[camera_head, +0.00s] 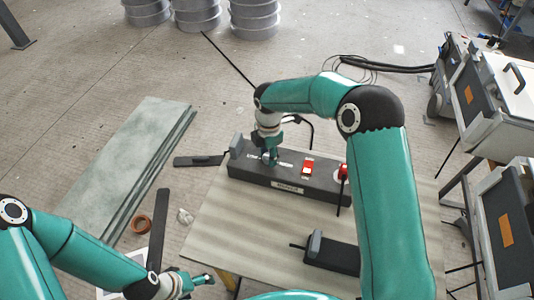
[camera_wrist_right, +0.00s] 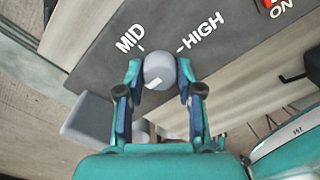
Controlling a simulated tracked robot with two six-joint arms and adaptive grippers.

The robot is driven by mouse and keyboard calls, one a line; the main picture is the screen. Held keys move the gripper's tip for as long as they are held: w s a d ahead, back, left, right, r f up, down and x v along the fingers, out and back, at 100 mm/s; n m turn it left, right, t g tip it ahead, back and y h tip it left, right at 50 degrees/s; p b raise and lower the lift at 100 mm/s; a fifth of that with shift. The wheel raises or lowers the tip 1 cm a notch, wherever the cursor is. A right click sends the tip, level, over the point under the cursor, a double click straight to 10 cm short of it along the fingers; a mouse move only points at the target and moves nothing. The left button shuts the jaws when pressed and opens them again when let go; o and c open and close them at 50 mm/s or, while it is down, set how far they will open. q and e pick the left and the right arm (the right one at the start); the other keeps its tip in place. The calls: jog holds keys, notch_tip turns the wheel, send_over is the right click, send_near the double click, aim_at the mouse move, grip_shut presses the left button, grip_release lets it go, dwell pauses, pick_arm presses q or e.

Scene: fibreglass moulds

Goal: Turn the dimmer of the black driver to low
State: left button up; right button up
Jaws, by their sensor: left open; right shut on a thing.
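The long black driver (camera_head: 290,184) lies on the wooden table, with a red switch (camera_head: 308,167) and white lettering on top. Its round grey dimmer knob (camera_wrist_right: 160,68) shows in the right wrist view, with MID (camera_wrist_right: 130,38) and HIGH (camera_wrist_right: 202,34) printed beside it. A white mark is on the knob's near, lower-left side. No LOW print can be made out there. My right gripper (camera_wrist_right: 157,78) is shut on the knob, a finger on each side; the head view shows it at the driver's left part (camera_head: 269,160). My left gripper (camera_head: 207,280) is open and empty, at lower left.
A smaller dark device (camera_head: 333,254) lies on the table (camera_head: 225,235) near its front. Pale machines (camera_head: 500,90) stand at right. My right arm hides part of the table.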

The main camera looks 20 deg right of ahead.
aim_at(268, 156)
dwell(0.3)
jog(key=o, duration=1.2)
jog(key=shift+c, duration=0.2)
jog(key=shift+r, duration=0.15)
notch_tip(268, 156, up, 12)
jog(key=shift+f, duration=0.2)
